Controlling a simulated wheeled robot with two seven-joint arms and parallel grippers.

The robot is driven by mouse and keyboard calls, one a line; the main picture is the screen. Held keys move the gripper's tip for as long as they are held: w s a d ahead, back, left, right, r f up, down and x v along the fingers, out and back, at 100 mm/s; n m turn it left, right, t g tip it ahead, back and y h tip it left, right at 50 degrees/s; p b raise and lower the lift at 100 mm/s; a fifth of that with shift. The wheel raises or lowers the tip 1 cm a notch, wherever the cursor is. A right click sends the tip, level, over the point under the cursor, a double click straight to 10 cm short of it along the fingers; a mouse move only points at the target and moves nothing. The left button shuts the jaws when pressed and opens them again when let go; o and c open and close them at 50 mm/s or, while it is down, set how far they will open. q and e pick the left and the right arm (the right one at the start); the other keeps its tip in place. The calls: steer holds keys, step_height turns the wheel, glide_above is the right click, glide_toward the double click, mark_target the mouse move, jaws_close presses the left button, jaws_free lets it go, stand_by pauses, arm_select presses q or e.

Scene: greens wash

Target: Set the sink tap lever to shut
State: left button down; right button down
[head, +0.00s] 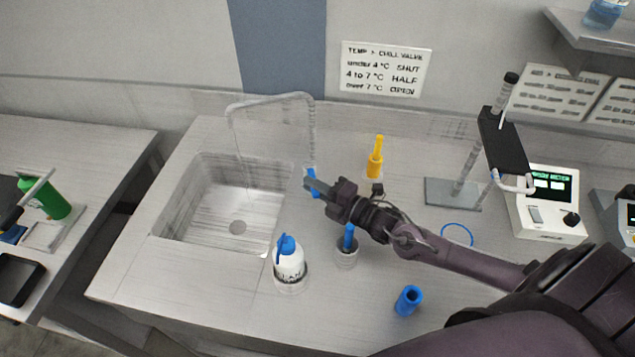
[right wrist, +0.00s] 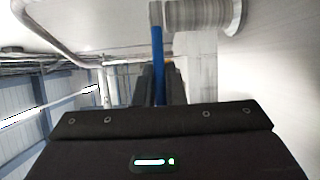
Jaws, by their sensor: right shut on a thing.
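The sink tap (head: 312,130) is a tall grey pipe that arches over the steel sink (head: 178,200). Its blue lever (head: 313,183) is low on the pipe, at the sink's right side. My right gripper (head: 318,186) reaches in from the right and is shut on the lever. In the right wrist view the blue lever (right wrist: 158,62) stands upright between the dark fingers, beside a grey cylindrical fitting (right wrist: 200,16). A faint thin line hangs below the spout; I cannot tell whether it is water. My left gripper is not in view.
A white bottle with blue cap (head: 289,262), a cup (head: 347,255) with a blue item and a blue tube (head: 408,300) stand near my right arm. A yellow bottle (head: 375,160) stands behind it. A stand (head: 460,190) and meter (head: 545,205) are right. A wall sign (head: 385,69) lists valve settings.

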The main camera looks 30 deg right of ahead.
steer(key=shift+f, duration=0.1)
steer(key=c, duration=1.5)
jaws_free()
steer(key=b+v, duration=0.1)
steer(key=v, duration=0.6)
steer(key=shift+a+f+b, duration=0.1)
steer(key=shift+b, duration=0.2)
steer(key=shift+s+d, duration=0.2)
steer(key=shift+s, duration=0.2)
